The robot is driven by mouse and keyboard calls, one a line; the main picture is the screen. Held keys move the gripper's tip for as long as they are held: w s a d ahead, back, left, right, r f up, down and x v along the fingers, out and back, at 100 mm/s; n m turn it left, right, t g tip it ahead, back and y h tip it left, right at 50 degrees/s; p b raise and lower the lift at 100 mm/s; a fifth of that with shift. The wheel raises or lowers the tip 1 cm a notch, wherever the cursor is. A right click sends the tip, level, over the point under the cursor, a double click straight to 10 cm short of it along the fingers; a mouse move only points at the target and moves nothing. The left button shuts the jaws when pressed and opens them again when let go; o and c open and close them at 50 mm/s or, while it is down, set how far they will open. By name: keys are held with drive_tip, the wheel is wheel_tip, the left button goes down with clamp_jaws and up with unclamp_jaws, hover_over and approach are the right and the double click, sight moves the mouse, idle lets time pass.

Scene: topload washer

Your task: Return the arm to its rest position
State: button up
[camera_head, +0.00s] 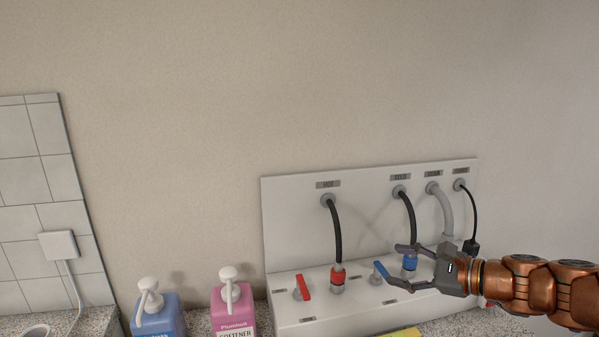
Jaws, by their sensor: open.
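My gripper (390,266) is at the right side of the head view, at the end of my copper-coloured arm, which reaches in from the right edge. Its two fingers point left and are spread apart, with nothing held between them. The fingers are in front of the white utility panel (290,230), close to the blue valve handle (379,270) and the blue hose fitting (410,262). The lower fingertip overlaps the blue handle in the picture; I cannot tell whether they touch. The gripper's body hides part of the panel's right end.
A red handle (303,287) and a red hose fitting (337,274) are left of the gripper. A blue bottle (158,318) and a pink softener bottle (231,306) stand at the lower left. A yellow object (405,333) shows at the bottom edge. The wall above is bare.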

drive_tip(key=s+a+n+g+p, duration=0.1)
drive_tip(key=s+a+n+g, duration=0.5)
drive_tip(key=a, duration=0.3)
drive_tip(key=s+a+f+n+g+h+p, duration=0.1)
drive_tip(key=s+f+n+g+h, duration=0.1)
drive_tip(key=s, duration=0.7)
drive_tip(key=s+f+n+g+h+p, duration=0.1)
drive_tip(key=s+f+n+g+h, duration=0.1)
drive_tip(key=s+f+n+h, duration=0.2)
drive_tip(key=s+n, duration=0.3)
drive_tip(key=s, duration=0.2)
drive_tip(key=shift+s+a+h+p, duration=0.3)
drive_tip(key=shift+s+a, duration=0.05)
drive_tip(key=shift+a, duration=0.05)
drive_tip(key=s+d+n+h, duration=0.1)
drive_tip(key=s+d, duration=0.1)
drive_tip(key=s+d+n+g+h, duration=0.1)
drive_tip(key=s+d+h, duration=0.1)
drive_tip(key=s+d, duration=0.1)
drive_tip(key=s+d+n+h+p, duration=0.1)
drive_tip(key=s+d, duration=0.1)
drive_tip(key=s, duration=0.1)
drive_tip(key=shift+d+f+n+g+h, duration=0.15)
drive_tip(key=shift+d+n+g+h, duration=0.15)
drive_tip(key=shift+n, duration=0.1)
drive_tip(key=shift+c, duration=0.2)
